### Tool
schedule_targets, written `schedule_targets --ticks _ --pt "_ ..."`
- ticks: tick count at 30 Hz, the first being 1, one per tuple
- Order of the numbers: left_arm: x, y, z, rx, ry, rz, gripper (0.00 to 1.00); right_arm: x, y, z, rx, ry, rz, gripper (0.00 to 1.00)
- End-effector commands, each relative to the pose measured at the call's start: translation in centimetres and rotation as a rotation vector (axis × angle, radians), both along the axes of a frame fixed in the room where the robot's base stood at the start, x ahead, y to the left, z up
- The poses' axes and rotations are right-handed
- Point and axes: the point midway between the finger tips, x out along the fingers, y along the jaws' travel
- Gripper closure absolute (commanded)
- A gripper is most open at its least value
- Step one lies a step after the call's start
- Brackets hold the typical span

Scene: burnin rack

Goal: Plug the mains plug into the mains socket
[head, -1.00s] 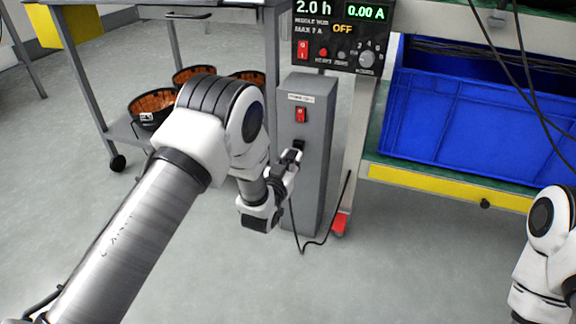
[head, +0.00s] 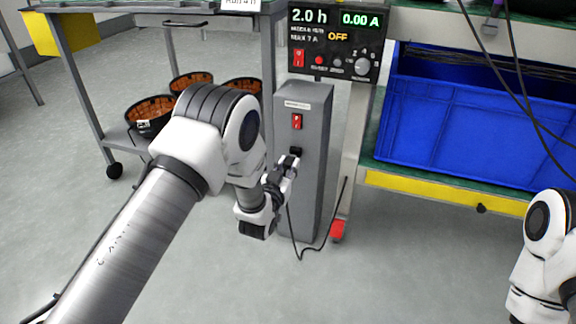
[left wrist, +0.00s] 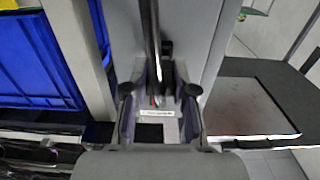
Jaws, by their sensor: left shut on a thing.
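The mains socket (head: 296,152) is a small black fitting on the front of a grey post (head: 312,185), below a red switch (head: 297,121). My left gripper (head: 290,163) is shut on the mains plug, with its fingertips close in front of the socket. The fingers mostly hide the plug in the head view. In the left wrist view, the plug (left wrist: 157,101) lies between the two fingers, and a dark cable (left wrist: 151,40) runs away from it. I cannot tell whether its pins are in the socket. My right gripper is not in view; only part of that arm shows.
A control panel (head: 334,42) above the post reads OFF and 0.00 A. A blue crate (head: 470,125) stands on a yellow-edged shelf at the right. A cart with several dark bowls (head: 150,126) stands at the left.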

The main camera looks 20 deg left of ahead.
Motion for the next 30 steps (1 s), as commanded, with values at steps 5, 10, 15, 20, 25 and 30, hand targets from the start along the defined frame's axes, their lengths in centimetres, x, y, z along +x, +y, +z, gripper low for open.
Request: schedule_targets --ticks 5,10,15,20,25,30 --pt "0.01 0.00 0.04 0.000 -0.001 0.000 1.00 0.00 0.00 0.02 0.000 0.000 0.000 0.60" --pt "0.01 0.01 0.15 0.000 0.000 0.000 1.00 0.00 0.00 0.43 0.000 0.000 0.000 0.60" --pt "0.01 0.02 0.05 0.000 -0.001 0.000 1.00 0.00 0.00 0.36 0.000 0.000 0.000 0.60" --pt "0.01 0.02 0.05 0.000 -0.001 0.000 1.00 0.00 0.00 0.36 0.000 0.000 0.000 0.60" --pt "0.01 0.02 0.10 0.000 -0.001 0.000 1.00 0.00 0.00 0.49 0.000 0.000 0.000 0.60" --pt "0.01 0.02 0.10 0.000 -0.001 0.000 1.00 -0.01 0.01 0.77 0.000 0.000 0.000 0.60"
